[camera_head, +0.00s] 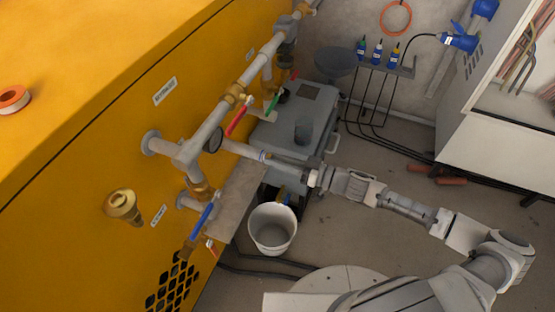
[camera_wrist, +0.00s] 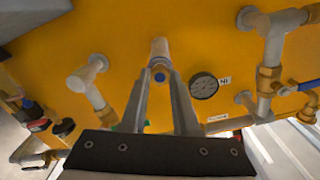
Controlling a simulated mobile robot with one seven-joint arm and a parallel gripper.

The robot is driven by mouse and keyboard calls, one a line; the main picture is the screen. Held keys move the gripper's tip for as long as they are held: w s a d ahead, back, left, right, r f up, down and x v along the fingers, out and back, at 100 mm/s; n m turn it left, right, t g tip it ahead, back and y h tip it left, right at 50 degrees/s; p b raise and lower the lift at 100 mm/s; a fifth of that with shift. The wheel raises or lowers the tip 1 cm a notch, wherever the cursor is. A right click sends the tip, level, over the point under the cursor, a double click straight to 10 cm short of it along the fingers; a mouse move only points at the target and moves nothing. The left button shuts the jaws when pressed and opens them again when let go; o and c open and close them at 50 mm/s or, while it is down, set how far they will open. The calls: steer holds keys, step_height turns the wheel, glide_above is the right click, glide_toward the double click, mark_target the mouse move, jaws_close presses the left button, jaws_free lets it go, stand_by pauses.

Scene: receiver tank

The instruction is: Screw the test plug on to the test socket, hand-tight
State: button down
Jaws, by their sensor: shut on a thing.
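The test socket looks to be the pale pipe stub that stands out from the yellow tank panel, in the head view (camera_head: 240,149) and in the wrist view (camera_wrist: 159,48). The small blue test plug shows at its end in the wrist view (camera_wrist: 160,77), with a blue band in the head view (camera_head: 262,155). My gripper (camera_wrist: 160,88) is shut on the plug between two long grey fingers. Plug and stub look in line. I cannot tell whether the threads are engaged. Most of the plug is hidden by the fingers.
A dial gauge (camera_wrist: 204,86) sits close to the right of my fingers in the wrist view. The main pipe (camera_head: 215,120) with red (camera_head: 238,119) and blue (camera_head: 202,221) valve handles runs nearby. A grey case (camera_head: 295,120) and a bucket (camera_head: 272,229) stand below.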

steer(key=m, duration=1.4)
steer(key=c, duration=0.6)
jaws_free()
steer(key=v, duration=0.7)
steer(key=shift+p, duration=0.3)
